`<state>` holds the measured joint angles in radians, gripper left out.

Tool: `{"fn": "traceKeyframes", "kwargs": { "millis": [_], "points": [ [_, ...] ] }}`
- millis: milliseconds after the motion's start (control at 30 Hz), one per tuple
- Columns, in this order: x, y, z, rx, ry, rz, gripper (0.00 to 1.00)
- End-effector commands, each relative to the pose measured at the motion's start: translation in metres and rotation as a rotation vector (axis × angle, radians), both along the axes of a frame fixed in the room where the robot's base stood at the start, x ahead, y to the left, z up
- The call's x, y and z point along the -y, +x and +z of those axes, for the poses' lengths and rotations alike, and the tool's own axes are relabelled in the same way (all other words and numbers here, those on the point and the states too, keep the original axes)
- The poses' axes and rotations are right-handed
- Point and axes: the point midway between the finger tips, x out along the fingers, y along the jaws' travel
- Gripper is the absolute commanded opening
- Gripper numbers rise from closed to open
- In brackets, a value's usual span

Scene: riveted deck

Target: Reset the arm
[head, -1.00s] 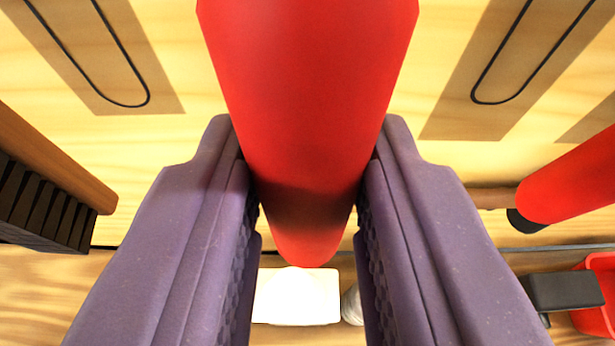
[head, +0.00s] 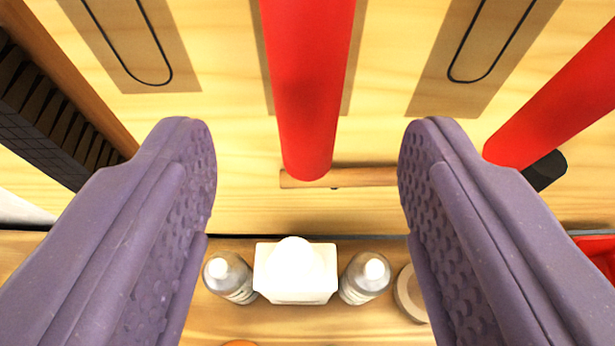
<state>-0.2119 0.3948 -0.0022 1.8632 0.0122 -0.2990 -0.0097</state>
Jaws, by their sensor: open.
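My gripper (head: 307,165) has purple padded fingers, spread wide apart with nothing between the pads touching them. A red cylindrical bar (head: 310,90) comes down from the top middle and ends in a rounded tip, between and beyond the two fingers. It is apart from both fingers. The rest of my arm is not visible.
Below are a white tissue box (head: 296,272), two clear bottles (head: 229,277) and a roll (head: 409,293). A dark slatted rack (head: 50,115) is at the left; a red bin (head: 597,250) is at the right edge.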

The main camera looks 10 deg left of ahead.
Motion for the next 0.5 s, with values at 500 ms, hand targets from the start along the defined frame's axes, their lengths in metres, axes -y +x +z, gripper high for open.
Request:
{"fn": "traceKeyframes", "kwargs": {
  "millis": [500],
  "points": [
    [0.028,-0.036,0.043,0.038,0.009,-0.033,0.59]
  ]
}}
